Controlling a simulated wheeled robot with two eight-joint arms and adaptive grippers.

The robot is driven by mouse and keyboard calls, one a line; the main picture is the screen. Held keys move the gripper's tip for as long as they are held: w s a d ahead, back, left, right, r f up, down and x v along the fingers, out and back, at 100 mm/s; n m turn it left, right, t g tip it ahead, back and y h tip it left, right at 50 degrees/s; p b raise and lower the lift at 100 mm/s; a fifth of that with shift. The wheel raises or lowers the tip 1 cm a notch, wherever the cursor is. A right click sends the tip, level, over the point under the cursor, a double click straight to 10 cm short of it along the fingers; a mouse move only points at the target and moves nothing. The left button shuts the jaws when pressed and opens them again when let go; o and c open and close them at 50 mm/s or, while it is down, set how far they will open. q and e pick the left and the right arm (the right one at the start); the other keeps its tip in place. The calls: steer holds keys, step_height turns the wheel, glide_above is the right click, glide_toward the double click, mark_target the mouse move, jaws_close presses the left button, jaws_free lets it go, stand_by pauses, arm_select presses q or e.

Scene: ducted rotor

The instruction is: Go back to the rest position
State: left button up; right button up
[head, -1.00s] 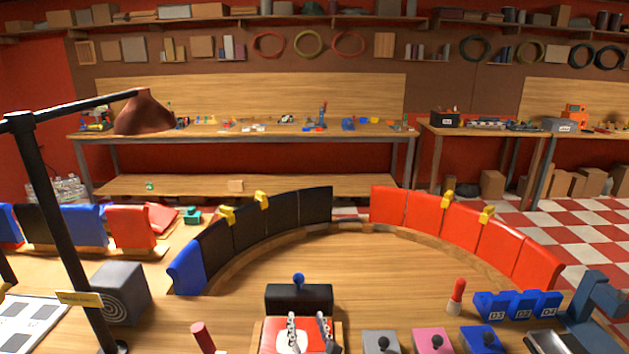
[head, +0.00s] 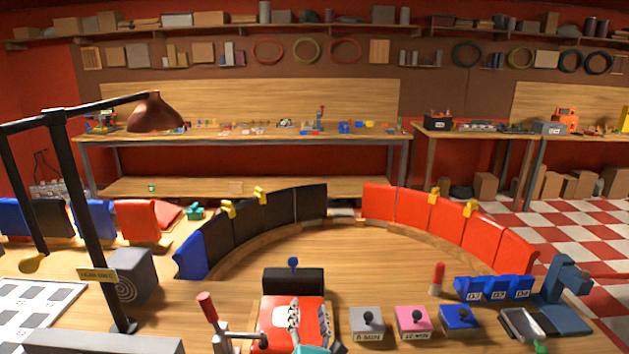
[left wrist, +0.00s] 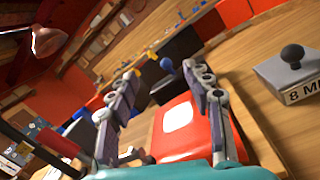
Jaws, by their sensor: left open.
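My left gripper (head: 296,312) is at the bottom centre of the head view, in front of a red block with a white patch (head: 272,314). Its teal body is cut off by the bottom edge. In the left wrist view its fingers (left wrist: 163,72) are spread apart with nothing between them; the red block (left wrist: 182,132) shows beyond them. I cannot tell the gap between gripper and block. My right gripper is not in view.
A black box with a blue knob (head: 293,280) stands behind the red block. A lever with a red handle (head: 207,308) is to its left. Grey (head: 367,322), pink (head: 413,322) and blue (head: 459,319) knob boxes are to its right. A lamp post (head: 90,220) rises at left.

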arm_select(q)
steer(key=s+r+m+g+h, duration=0.1)
steer(key=s+r+m+h, duration=0.2)
steer(key=m, duration=0.6)
steer(key=s+r+m+g+h, duration=0.1)
steer(key=r+m+h, duration=0.25)
steer(key=m, duration=0.45)
steer(key=s+a+f+m+g+y, duration=0.5)
steer(key=s+a+f+m+g, duration=0.5)
steer(key=s+a+f+m, duration=0.4)
steer(key=s+a, duration=0.2)
steer(key=s, duration=0.2)
steer(key=shift+s+a+f+m, duration=0.25)
steer(key=shift+s+m, duration=0.05)
steer(key=shift+m, duration=0.1)
